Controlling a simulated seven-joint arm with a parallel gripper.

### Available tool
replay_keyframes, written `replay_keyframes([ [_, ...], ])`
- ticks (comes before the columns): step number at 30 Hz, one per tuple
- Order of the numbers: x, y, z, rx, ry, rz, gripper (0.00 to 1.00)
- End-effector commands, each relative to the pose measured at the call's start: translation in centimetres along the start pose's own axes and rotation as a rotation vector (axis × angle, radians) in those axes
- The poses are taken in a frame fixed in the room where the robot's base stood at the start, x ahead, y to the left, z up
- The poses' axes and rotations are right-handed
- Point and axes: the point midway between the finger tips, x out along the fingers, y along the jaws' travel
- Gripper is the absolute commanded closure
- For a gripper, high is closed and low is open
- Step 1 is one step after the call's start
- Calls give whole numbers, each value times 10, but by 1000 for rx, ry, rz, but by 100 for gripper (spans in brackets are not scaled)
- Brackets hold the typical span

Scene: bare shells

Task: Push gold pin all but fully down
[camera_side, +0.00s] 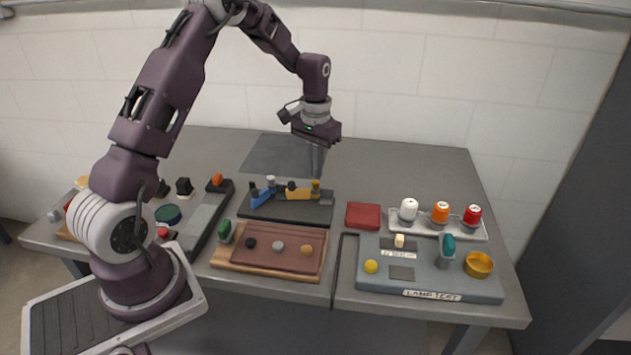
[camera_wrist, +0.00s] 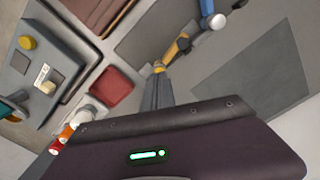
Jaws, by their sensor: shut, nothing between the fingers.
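The gold pin (camera_side: 316,186) stands at the right end of a yellow bar (camera_side: 301,194) on a dark plate (camera_side: 285,210). My gripper (camera_side: 318,172) is shut and empty, pointing down right over the pin. In the wrist view the gold pin (camera_wrist: 159,69) shows just past my shut fingertips (camera_wrist: 158,77), which hide part of it. I cannot tell whether the fingertips touch its top. The yellow bar (camera_wrist: 174,48) runs away from the pin there.
A blue lever (camera_side: 263,197) with knobs shares the plate. A red block (camera_side: 363,215) lies to its right, a brown board (camera_side: 268,262) with round knobs in front. White, orange and red capped pieces stand on a tray (camera_side: 425,230). A flat grey mat (camera_side: 270,155) lies behind.

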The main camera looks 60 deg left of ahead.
Motion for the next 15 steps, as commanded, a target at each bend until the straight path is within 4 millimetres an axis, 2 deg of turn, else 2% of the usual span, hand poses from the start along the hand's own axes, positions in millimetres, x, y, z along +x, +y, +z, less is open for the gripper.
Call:
replay_keyframes([
  [15, 11, 0, 0, 0, -1, 0, 100],
])
